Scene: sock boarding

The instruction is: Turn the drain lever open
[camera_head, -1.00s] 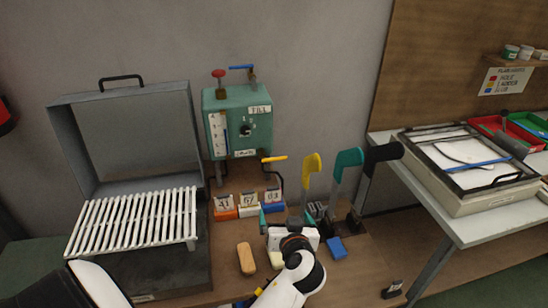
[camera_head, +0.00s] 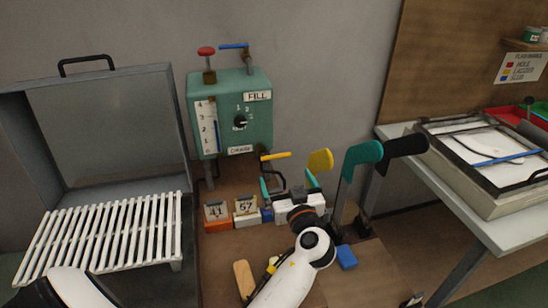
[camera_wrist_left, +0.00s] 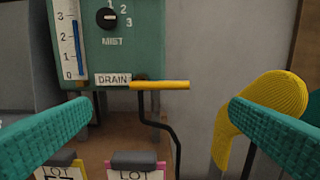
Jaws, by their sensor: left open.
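The yellow drain lever (camera_head: 276,156) sticks out sideways to the right at the bottom of the green box (camera_head: 258,110). In the left wrist view the lever (camera_wrist_left: 160,85) lies level beside a DRAIN label (camera_wrist_left: 113,79), with a dark bent pipe below it. My left gripper (camera_head: 288,184) is open, its teal fingers just below and in front of the lever in the head view. In the wrist view its fingertips (camera_wrist_left: 162,107) stand apart on either side of the lever, and nothing is between them touching them. My right gripper is not in view.
A yellow sock form (camera_head: 320,160) stands close to the right finger, with teal (camera_head: 361,155) and black (camera_head: 405,145) forms beyond. Lot-card holders (camera_head: 217,212) sit below the box. An open grey case with a white slatted rack (camera_head: 105,232) is at left.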

